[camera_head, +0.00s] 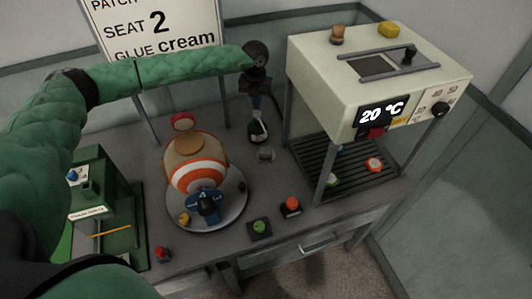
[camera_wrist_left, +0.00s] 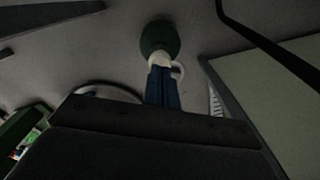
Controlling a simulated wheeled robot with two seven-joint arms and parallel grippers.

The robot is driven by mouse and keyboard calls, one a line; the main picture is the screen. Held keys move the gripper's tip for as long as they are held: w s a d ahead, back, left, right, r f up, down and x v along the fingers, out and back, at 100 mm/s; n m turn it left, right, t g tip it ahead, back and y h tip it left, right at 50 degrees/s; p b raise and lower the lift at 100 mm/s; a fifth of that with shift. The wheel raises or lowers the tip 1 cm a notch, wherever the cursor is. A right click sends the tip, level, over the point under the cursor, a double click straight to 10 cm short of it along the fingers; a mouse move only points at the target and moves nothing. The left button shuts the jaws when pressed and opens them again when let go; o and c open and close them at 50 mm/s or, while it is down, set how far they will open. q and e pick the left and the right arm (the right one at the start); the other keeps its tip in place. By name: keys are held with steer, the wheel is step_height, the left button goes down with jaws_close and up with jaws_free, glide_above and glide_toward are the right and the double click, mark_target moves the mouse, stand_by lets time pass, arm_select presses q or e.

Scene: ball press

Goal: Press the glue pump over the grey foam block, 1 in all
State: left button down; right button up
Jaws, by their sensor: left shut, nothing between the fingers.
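My left gripper (camera_head: 256,108) is shut and empty, pointing down at the back of the table. Its blue fingers (camera_wrist_left: 161,88) lie together in the left wrist view. Directly below it in the head view is a dark bottle with a pale band, likely the glue pump (camera_head: 258,131). In the wrist view a dark green round part of it (camera_wrist_left: 159,36) shows just beyond the fingertips; I cannot tell whether they touch. A small grey piece, likely the foam block (camera_head: 266,154), lies in front of the bottle. My right gripper is not in view.
A cream press-like machine (camera_head: 340,80) reading 20 °C stands at right, over a slatted rack (camera_head: 345,165). An orange-and-white striped ball (camera_head: 200,178) sits on a round plate (camera_head: 236,203). Green and orange buttons (camera_head: 260,226) are at the front edge. A sign (camera_head: 165,30) stands behind.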

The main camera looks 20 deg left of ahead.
mark_target(256, 112)
arm_select(q)
steer(key=shift+f+b, duration=1.25)
steer(key=shift+f, duration=0.3)
steer(key=shift+r, duration=0.2)
steer(key=shift+r+p, duration=0.4)
steer(key=shift+r, duration=0.9)
step_height(256, 112, up, 6)
stand_by(0.4)
stand_by(0.4)
